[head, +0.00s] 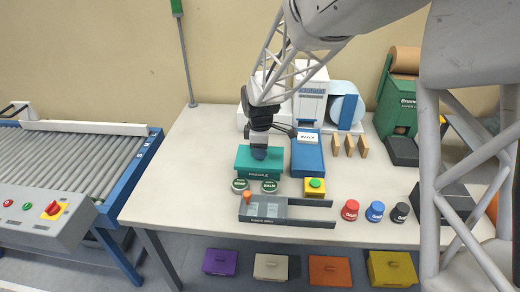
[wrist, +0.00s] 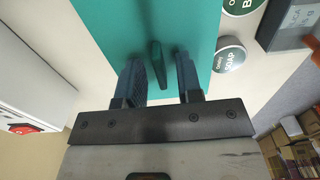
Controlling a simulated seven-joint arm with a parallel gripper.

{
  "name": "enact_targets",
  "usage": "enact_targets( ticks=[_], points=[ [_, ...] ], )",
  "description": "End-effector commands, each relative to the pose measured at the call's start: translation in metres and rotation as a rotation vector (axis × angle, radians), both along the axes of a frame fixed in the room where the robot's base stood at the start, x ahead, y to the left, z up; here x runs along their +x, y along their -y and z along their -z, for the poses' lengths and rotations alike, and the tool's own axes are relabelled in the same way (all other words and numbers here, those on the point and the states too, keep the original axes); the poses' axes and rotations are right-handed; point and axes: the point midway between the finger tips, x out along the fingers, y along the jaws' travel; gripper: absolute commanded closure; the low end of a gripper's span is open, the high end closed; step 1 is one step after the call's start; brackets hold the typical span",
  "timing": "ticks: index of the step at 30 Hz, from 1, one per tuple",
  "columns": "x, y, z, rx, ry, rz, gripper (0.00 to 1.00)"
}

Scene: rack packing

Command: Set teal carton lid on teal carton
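The teal carton (head: 257,174), with lettering on its front, stands on the white table. The teal carton lid (wrist: 112,25) shows from above in the wrist view as a flat teal panel with an upright teal tab handle (wrist: 157,62). In the head view the lid appears to lie on top of the carton; its seam is too small to make out. My gripper (wrist: 160,75) is directly over it, pointing down. Its two dark fingers are apart, one on each side of the handle, with visible gaps. In the head view my gripper (head: 259,152) hides part of the teal top.
Two round tins (head: 240,185) sit in front of the carton. A grey tray (head: 268,210) lies nearer the edge, with a yellow-based green button (head: 315,186) beside it. A blue-sided printer or scale (head: 307,158) stands right. Red, blue and black caps (head: 375,210) stand farther right. The table's left is clear.

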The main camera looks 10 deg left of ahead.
Motion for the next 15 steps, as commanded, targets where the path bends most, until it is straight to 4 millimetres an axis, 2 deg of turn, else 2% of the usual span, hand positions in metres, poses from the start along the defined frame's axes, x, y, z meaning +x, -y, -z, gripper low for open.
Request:
enact_targets(
  ticks=[8,15],
  points=[
    [0.001,0.0,-0.013,0.001,0.002,0.0,0.67],
    [0.0,0.0,-0.043,0.001,0.002,0.0,0.67]
  ],
)
